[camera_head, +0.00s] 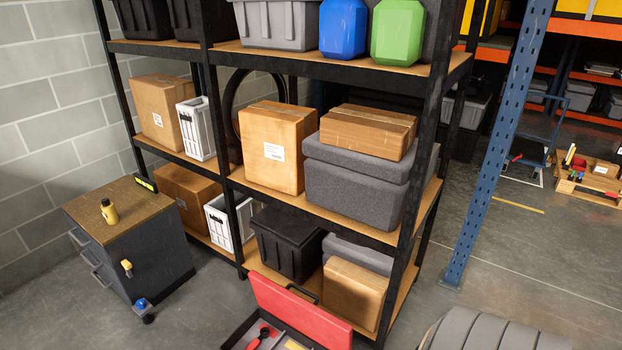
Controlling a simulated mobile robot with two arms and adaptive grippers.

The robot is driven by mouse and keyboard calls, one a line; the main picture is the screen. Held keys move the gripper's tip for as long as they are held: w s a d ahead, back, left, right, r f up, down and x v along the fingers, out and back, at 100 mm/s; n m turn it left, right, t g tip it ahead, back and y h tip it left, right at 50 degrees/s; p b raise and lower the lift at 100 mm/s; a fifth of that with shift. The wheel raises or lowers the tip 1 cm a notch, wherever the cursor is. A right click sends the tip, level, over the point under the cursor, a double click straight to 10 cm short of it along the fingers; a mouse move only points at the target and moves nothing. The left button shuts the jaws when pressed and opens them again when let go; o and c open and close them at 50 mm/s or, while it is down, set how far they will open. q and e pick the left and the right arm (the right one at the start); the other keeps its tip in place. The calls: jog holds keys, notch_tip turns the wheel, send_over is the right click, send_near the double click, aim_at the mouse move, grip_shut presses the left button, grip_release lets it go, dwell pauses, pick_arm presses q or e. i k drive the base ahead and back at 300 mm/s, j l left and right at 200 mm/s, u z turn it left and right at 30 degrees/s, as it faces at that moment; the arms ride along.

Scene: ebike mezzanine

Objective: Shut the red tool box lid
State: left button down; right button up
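The red tool box (300,316) is at the bottom middle of the head view, in front of the shelf rack. Its red lid stands open, tilted up along the far side, with a dark handle near its top edge. The open body below holds a red-handled tool (262,336) and some yellow and grey items. The near part of the box is cut off by the bottom edge of the picture. Neither of my grippers is in view.
A black-framed shelf rack (330,207) with cartons and bins stands close behind the box. A dark drawer cabinet (134,235) with a yellow bottle (109,212) is at left. A grey ribbed shape (490,332) is at bottom right. Grey floor is clear around the blue post (490,160).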

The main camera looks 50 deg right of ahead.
aim_at(332, 332)
jog(key=k+l+u, duration=0.1)
jog(key=l, duration=0.3)
jog(key=k+l+u, duration=0.1)
jog(key=l, duration=0.3)
jog(key=k+l, duration=0.1)
jog(key=l, duration=0.25)
jog(key=k+l+u, duration=0.15)
jog(key=l, duration=0.25)
jog(key=k+l+u, duration=0.1)
jog(key=l, duration=0.25)
jog(key=k+l+u, duration=0.1)
jog(key=l, duration=0.3)
jog(key=k, duration=0.05)
